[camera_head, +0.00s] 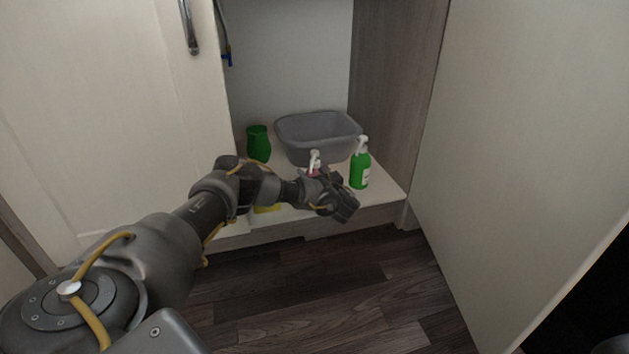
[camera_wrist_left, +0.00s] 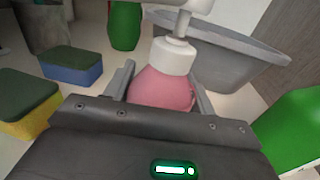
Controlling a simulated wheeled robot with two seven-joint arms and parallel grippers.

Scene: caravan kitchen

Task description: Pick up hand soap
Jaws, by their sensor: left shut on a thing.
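The hand soap is a pink bottle with a white pump top. In the left wrist view the pink bottle (camera_wrist_left: 160,90) stands between the two fingers of my left gripper (camera_wrist_left: 160,95), which is shut on it. In the head view the white pump of the hand soap (camera_head: 314,158) shows just above my left gripper (camera_head: 322,188), at the front of the cabinet shelf. Most of the bottle is hidden behind the gripper there. I cannot tell whether its base touches the shelf. My right gripper is not in view.
A grey basin (camera_head: 320,137) stands behind the soap. A green bottle with a white pump (camera_head: 360,168) is close on the right, and a green container (camera_head: 259,144) is at the back left. Sponges (camera_wrist_left: 72,65) lie to the left. Cabinet doors (camera_head: 520,150) stand on both sides.

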